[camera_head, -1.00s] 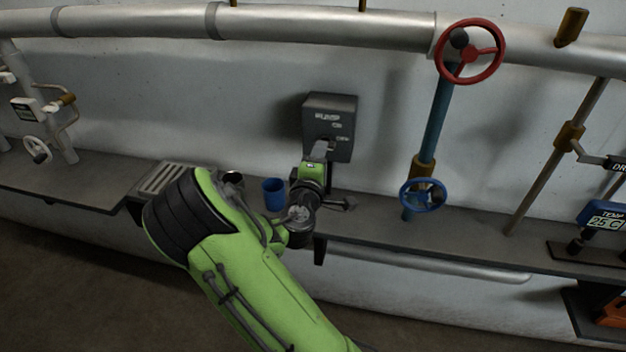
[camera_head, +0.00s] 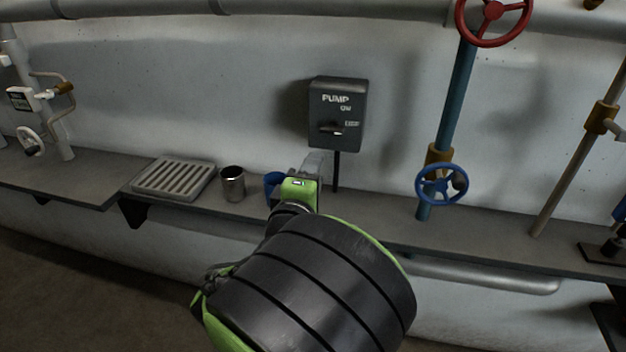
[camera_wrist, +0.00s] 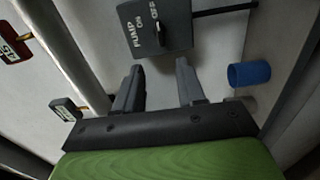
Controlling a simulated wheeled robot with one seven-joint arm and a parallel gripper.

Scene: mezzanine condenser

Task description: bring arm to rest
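My gripper (camera_wrist: 158,90) shows in the wrist view with its two grey fingers apart and nothing between them. The grey pump box (camera_wrist: 155,27) with its switch lies beyond the fingertips, apart from them. In the head view my arm reaches up from the lower middle, and the green wrist (camera_head: 299,190) is below the pump box (camera_head: 338,112). The fingers are mostly hidden there. The switch lever (camera_head: 334,129) on the box lies roughly level.
A blue cup (camera_head: 272,185) stands on the shelf, partly hidden by my wrist; it also shows right of my fingers in the wrist view (camera_wrist: 248,73). A metal cup (camera_head: 232,183) and a slatted tray (camera_head: 174,178) stand left. A blue valve wheel (camera_head: 441,185) stands right.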

